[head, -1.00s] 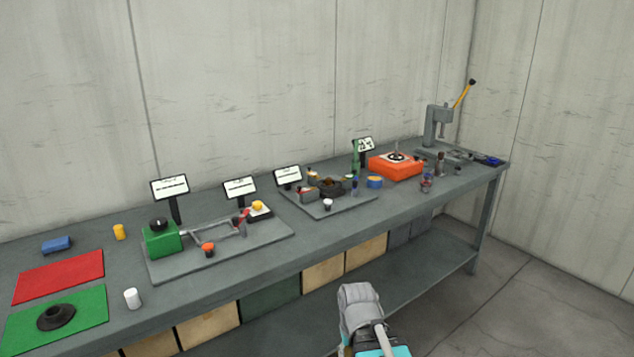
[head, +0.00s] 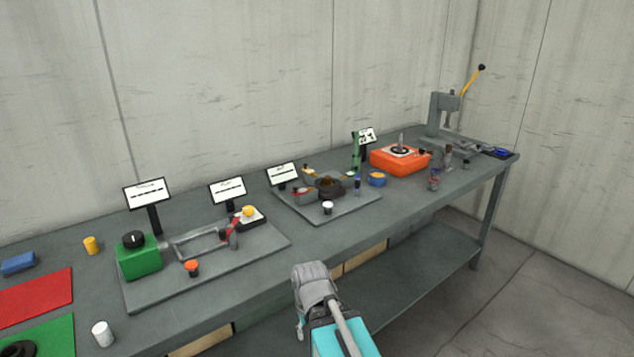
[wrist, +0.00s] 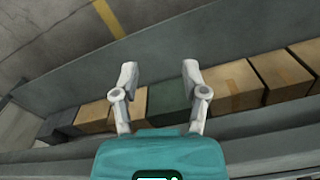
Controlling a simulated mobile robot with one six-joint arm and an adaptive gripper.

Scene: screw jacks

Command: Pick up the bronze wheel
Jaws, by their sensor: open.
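A dark brown, round wheel-like part (head: 329,186) sits on the middle grey plate of the bench in the head view. It may be the bronze wheel, but it is too small to be sure. My gripper (wrist: 160,78) is open and empty in the wrist view, with its two grey fingers apart. It points at the lower shelf area, and no wheel shows there. In the head view my arm is in front of the bench, well short of the brown part, and the fingertips cannot be made out.
The long grey bench (head: 270,268) carries a green block with black knob (head: 139,256), an orange box (head: 399,160), a white cup (head: 328,207) and a lever press (head: 443,115). Cardboard boxes (wrist: 232,86) stand on the lower shelf. Open floor (head: 540,250) lies right.

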